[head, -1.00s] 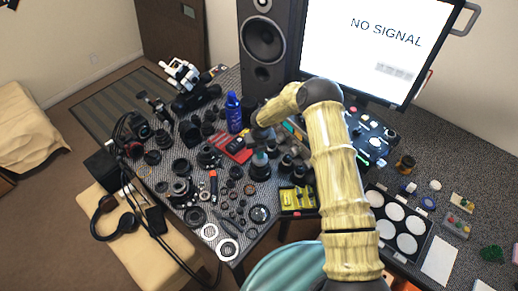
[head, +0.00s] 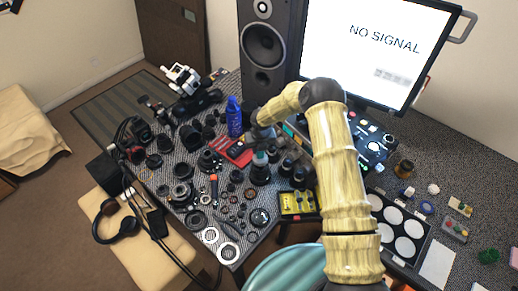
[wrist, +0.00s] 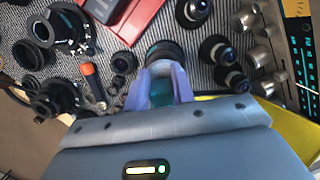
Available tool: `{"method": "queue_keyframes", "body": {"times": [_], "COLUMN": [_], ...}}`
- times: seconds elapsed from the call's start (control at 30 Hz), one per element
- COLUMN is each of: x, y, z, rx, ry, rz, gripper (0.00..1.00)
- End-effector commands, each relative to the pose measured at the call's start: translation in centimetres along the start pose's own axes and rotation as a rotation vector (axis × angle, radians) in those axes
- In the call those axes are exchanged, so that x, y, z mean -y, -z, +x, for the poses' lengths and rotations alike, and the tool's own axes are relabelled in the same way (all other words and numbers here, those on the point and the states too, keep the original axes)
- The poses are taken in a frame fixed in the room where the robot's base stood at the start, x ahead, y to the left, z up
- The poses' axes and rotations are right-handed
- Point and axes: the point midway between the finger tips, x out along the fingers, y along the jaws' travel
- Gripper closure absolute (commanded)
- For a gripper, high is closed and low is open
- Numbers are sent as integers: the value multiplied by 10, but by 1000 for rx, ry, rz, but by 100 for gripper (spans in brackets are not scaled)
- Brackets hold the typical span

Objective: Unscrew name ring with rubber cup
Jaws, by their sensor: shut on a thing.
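My gripper (wrist: 160,84) points down over the bench in the wrist view, with its two pale purple fingers closed on a teal piece, which looks like the rubber cup (wrist: 160,94). A round black lens part (wrist: 165,49) sits just beyond the fingertips. In the head view the dark lens barrel (head: 260,175) stands upright on the bench below my gripper. The fingers hide most of the cup. I cannot tell whether the cup touches the lens, and the name ring cannot be made out.
Several lens barrels (wrist: 217,50) stand close on the right. An orange-handled screwdriver (wrist: 92,80) and black rings lie to the left. A red case (head: 238,152) lies behind, near a blue bottle (head: 234,117). A yellow tool tray (head: 297,202) is at the front edge. The bench is crowded.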

Motion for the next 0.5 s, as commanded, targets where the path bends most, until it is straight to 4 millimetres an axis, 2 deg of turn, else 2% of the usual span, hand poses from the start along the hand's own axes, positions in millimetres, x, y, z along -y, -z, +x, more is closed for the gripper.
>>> {"method": "queue_keyframes", "body": {"times": [0.23, 0.5], "x": [0, 0], "y": [-4, -4], "z": [-18, -19], "rx": [0, 0], "ry": [0, 0], "rz": [0, 0], "gripper": [100, 100]}}
